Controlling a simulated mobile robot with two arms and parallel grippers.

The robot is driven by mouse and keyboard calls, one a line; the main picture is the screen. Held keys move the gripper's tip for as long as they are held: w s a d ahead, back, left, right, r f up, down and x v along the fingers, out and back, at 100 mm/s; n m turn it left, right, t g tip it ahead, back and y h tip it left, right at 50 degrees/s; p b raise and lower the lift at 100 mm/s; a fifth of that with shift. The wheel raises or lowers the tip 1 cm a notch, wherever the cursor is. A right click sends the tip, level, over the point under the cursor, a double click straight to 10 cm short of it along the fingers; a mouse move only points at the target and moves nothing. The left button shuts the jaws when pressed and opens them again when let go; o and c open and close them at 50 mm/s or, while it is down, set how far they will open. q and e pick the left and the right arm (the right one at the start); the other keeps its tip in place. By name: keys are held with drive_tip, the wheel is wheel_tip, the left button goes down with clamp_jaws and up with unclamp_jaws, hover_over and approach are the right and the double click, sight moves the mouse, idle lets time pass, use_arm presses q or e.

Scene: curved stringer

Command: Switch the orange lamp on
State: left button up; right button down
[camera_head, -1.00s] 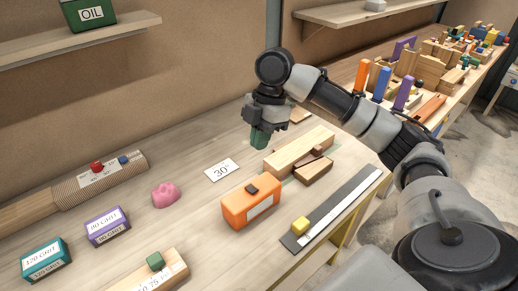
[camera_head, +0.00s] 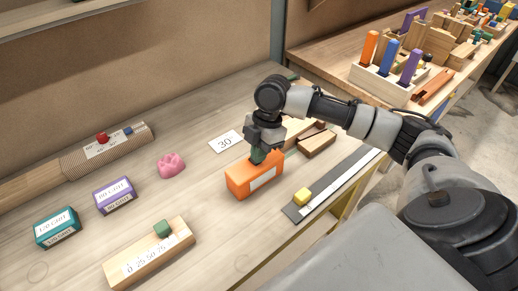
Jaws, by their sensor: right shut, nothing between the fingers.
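The orange lamp (camera_head: 243,180) is a box with a pale front panel (camera_head: 262,179), standing on the wooden bench. A dark switch showed on its top earlier; my right gripper now hides it. My left gripper is not in view.
Wooden blocks (camera_head: 317,144) lie just right of the gripper. A "30" card (camera_head: 226,141), pink lump (camera_head: 171,165), purple box (camera_head: 114,196), teal box (camera_head: 57,227) and scale block (camera_head: 150,254) lie leftward.

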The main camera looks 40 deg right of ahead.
drive_tip(key=shift+s+f+t, duration=0.2)
drive_tip(key=shift+f+t, duration=0.15)
drive_tip(key=shift+t, duration=0.05)
drive_tip(key=shift+r, duration=0.1)
drive_tip(key=shift+w, duration=0.15)
drive_tip(key=shift+w+r+p, duration=0.25)
drive_tip(key=shift+w+p, duration=0.25)
drive_tip(key=shift+p, duration=0.1)
drive_tip(key=shift+w+f, duration=0.1)
drive_tip(key=shift+w, duration=0.15)
